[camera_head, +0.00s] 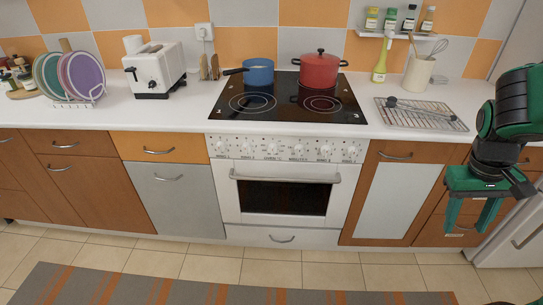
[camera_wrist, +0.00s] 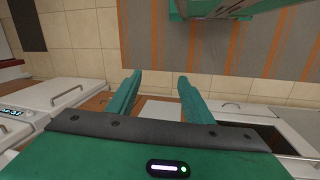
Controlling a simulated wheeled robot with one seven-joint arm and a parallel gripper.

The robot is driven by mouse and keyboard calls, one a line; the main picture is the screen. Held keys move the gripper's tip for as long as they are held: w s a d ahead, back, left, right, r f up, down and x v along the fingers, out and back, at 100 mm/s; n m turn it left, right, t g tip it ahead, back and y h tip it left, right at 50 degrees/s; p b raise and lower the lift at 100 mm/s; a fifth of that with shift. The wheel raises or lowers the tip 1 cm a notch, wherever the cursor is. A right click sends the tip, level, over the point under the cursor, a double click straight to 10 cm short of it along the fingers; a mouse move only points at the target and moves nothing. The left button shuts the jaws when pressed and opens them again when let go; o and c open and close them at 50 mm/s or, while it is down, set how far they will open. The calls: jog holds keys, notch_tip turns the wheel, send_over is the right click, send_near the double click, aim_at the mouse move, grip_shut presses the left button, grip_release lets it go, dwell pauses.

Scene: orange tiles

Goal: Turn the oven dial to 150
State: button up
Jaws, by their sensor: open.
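The white oven (camera_head: 285,182) stands in the middle of the counter run in the head view, with its door shut. Its control panel carries a row of several white dials, among them an oven dial (camera_head: 271,148) near the middle; the settings are too small to read. My gripper (camera_head: 468,229) hangs at the far right, well away from the dials, with its green fingers pointing down, apart and empty. In the wrist view the two fingers (camera_wrist: 160,90) are spread with nothing between them.
A blue pot (camera_head: 258,72) and a red pot (camera_head: 319,71) stand on the black cooktop (camera_head: 286,112). A wire rack (camera_head: 420,116) lies on the counter to the right. A grey-orange striped rug (camera_head: 200,290) covers the floor in front. The space before the oven is clear.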

jog(key=w+a+f+n+t+h, duration=0.2)
jog(key=w+a+f+n+h, duration=0.3)
jog(key=w, duration=0.5)
jog(key=w+a+f+n+t+h, duration=0.2)
jog(key=w+a+f+n, duration=0.1)
jog(key=w+n, duration=0.5)
jog(key=n+t+y, duration=0.7)
jog(key=n+t, duration=0.8)
jog(key=n, duration=0.6)
send_near(272, 152)
jog(key=w, duration=0.5)
jog(key=w+d, duration=0.1)
jog(key=w, duration=0.2)
jog(key=shift+w, duration=0.35)
jog(key=c, duration=1)
